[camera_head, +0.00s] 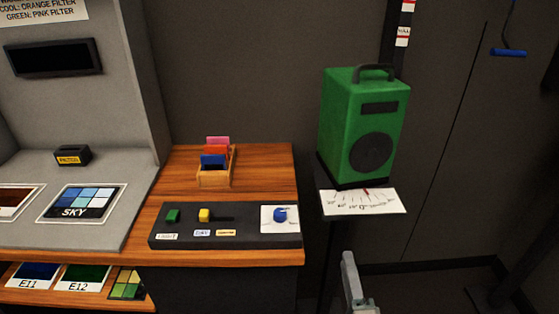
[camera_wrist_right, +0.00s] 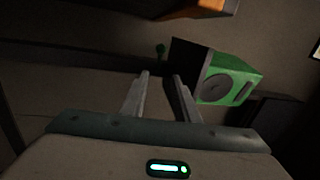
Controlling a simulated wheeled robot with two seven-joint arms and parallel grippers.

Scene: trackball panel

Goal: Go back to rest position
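My right gripper (camera_head: 357,284) shows at the lower edge of the head view, in front of and below the green speaker, away from the wooden desk. In the right wrist view its two fingers (camera_wrist_right: 160,76) stand apart with nothing between them. It touches nothing that I can see. My left gripper is in neither view. The black control panel (camera_head: 225,240) lies on the wooden desk. It carries a green button (camera_head: 173,216), a yellow knob (camera_head: 204,215) and a blue ball (camera_head: 280,215) on a white plate.
The green speaker (camera_head: 338,130) stands on a stand right of the desk, above a white dial card (camera_head: 380,204); it also shows in the wrist view (camera_wrist_right: 232,78). A wooden holder (camera_head: 214,180) with coloured filters sits behind the panel. A grey booth (camera_head: 75,235) is at left.

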